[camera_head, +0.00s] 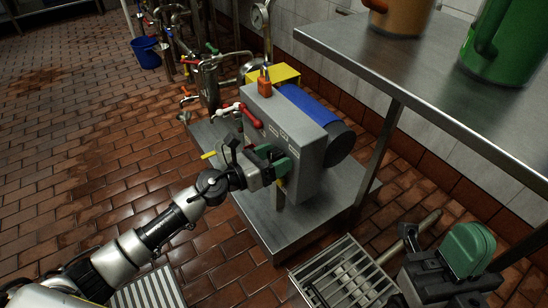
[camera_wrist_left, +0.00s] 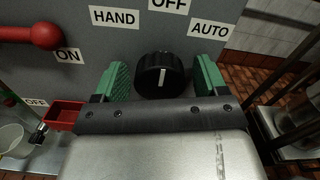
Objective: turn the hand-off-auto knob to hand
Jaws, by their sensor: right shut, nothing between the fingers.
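The hand-off-auto knob (camera_wrist_left: 160,74) is a round black dial with a white pointer line, on a grey panel (camera_wrist_left: 75,60) in the left wrist view. The pointer stands nearly upright, towards the OFF label (camera_wrist_left: 170,5). The HAND label (camera_wrist_left: 114,17) is up left and the AUTO label (camera_wrist_left: 210,30) up right. My left gripper (camera_wrist_left: 161,84) is open, one green finger on each side of the knob with gaps visible. In the head view my left gripper (camera_head: 272,162) is at the grey box (camera_head: 312,150), hiding the knob. My right gripper (camera_head: 468,252) is shut and empty.
A red-handled lever (camera_wrist_left: 40,36) sits left of the knob, by the ON label (camera_wrist_left: 68,56). A steel table (camera_head: 440,75) stands right, and a floor grate (camera_head: 345,275) lies in front.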

